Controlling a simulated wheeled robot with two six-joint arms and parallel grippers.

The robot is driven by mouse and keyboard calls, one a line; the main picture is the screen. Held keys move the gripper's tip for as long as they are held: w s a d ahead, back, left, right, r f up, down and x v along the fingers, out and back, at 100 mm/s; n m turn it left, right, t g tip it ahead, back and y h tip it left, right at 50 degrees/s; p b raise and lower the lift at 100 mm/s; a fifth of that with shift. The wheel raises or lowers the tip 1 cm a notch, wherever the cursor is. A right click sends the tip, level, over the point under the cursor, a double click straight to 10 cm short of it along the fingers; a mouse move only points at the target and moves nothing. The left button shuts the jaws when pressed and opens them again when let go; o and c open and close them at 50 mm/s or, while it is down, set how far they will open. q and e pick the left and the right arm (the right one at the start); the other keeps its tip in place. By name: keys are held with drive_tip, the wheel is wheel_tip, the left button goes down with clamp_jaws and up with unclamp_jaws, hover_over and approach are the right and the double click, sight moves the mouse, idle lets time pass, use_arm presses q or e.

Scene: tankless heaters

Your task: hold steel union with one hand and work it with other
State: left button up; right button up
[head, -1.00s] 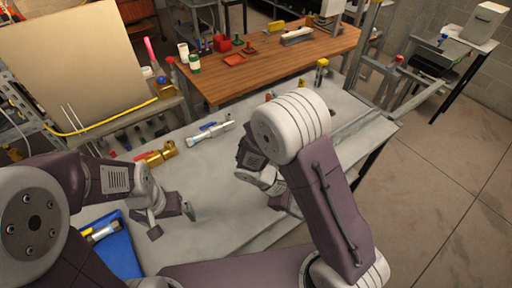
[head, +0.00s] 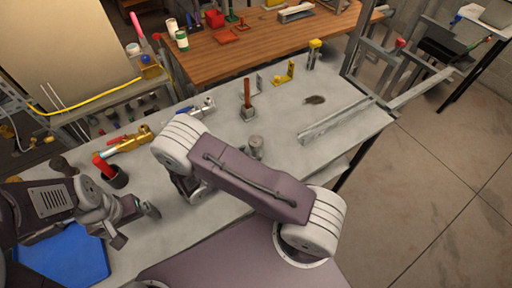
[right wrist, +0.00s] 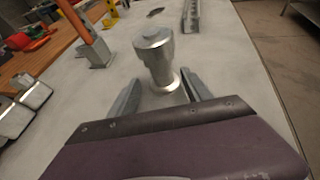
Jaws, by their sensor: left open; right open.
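The steel union (head: 256,147), a short grey metal cylinder, stands upright on the grey bench, just beyond my right forearm in the head view. In the right wrist view the union (right wrist: 153,45) has a wide faceted top and a narrower foot. My right gripper (right wrist: 161,88) is open, with one finger on each side of the union's lower part; I cannot tell whether they touch it. In the head view my right forearm hides the right fingers. My left gripper (head: 136,226) is open and empty at the bench's left, near the blue tray, away from the union.
An orange-handled tool on a grey block (head: 248,112), a yellow bracket (head: 284,74) and a long metal rail (head: 335,122) stand around the union. The blue tray (head: 65,258) is at front left.

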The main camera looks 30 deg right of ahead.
sight(253, 153)
drive_tip(key=p+x, duration=0.1)
drive_tip(key=x, duration=0.3)
drive_tip(key=shift+s+r, duration=0.1)
drive_tip(key=shift+s, duration=0.1)
drive_tip(key=shift+w+d+f, duration=0.25)
drive_tip(key=shift+d, duration=0.2)
drive_tip(key=shift+s+a, duration=0.1)
drive_tip(key=shift+s, duration=0.05)
clamp_jaws()
drive_tip(key=shift+r, duration=0.1)
